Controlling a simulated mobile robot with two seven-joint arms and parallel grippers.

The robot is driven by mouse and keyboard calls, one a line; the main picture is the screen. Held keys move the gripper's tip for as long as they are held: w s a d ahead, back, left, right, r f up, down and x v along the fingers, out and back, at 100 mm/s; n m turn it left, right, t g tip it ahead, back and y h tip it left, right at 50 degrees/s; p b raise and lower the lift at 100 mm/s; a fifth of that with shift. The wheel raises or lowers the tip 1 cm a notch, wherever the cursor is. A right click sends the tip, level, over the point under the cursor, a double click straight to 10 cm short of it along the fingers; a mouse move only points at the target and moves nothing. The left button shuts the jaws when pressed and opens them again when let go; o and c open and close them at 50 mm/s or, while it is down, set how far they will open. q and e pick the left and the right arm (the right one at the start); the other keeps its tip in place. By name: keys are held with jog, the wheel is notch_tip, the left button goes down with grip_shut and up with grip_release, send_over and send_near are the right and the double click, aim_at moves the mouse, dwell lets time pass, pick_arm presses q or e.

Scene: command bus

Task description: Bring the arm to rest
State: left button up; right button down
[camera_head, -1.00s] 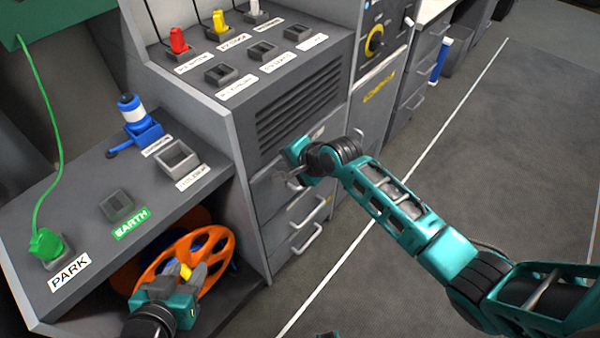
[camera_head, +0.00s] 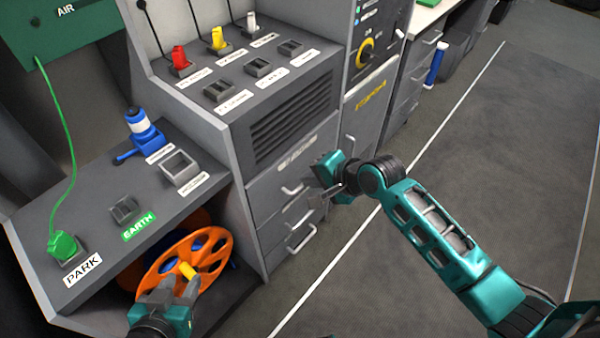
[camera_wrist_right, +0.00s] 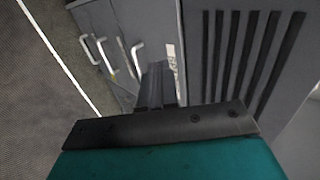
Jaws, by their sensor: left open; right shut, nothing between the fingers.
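My right gripper (camera_head: 324,192) is shut and empty in front of the grey drawer cabinet (camera_head: 268,192); its arm comes in from the lower right. In the right wrist view the closed fingers (camera_wrist_right: 156,85) point toward the cabinet front, and nothing is between them. My left gripper (camera_head: 180,290) is open at the lower left, in front of the orange reel (camera_head: 218,255) with a yellow handle (camera_head: 188,270). The gap between its fingers is hard to see. The handle shows just beyond the fingertips; I cannot tell whether they touch it.
A shelf (camera_head: 90,215) carries a green plug (camera_head: 62,245) by the PARK label, an empty EARTH socket (camera_head: 124,209) and a blue device (camera_head: 142,128). Red (camera_head: 180,60), yellow (camera_head: 218,40) and white plugs (camera_head: 251,22) stand on the console. Drawer handles (camera_head: 300,240) stick out. The floor (camera_head: 470,170) at right is clear.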

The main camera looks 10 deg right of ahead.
jog(key=s+d+f+n+t+h+p, duration=0.1)
jog(key=s+d+n+h, duration=0.1)
jog(key=s+n, duration=0.4)
jog(key=s+d+f+n+t+h, duration=0.1)
jog(key=s+d+f+n+t, duration=0.1)
jog(key=s+d+n, duration=0.2)
jog(key=s+n, duration=0.3)
jog(key=s, duration=0.3)
jog(key=shift+s+d+f+h+p, duration=0.25)
jog(key=shift+h+p, duration=0.1)
jog(key=shift+h, duration=0.05)
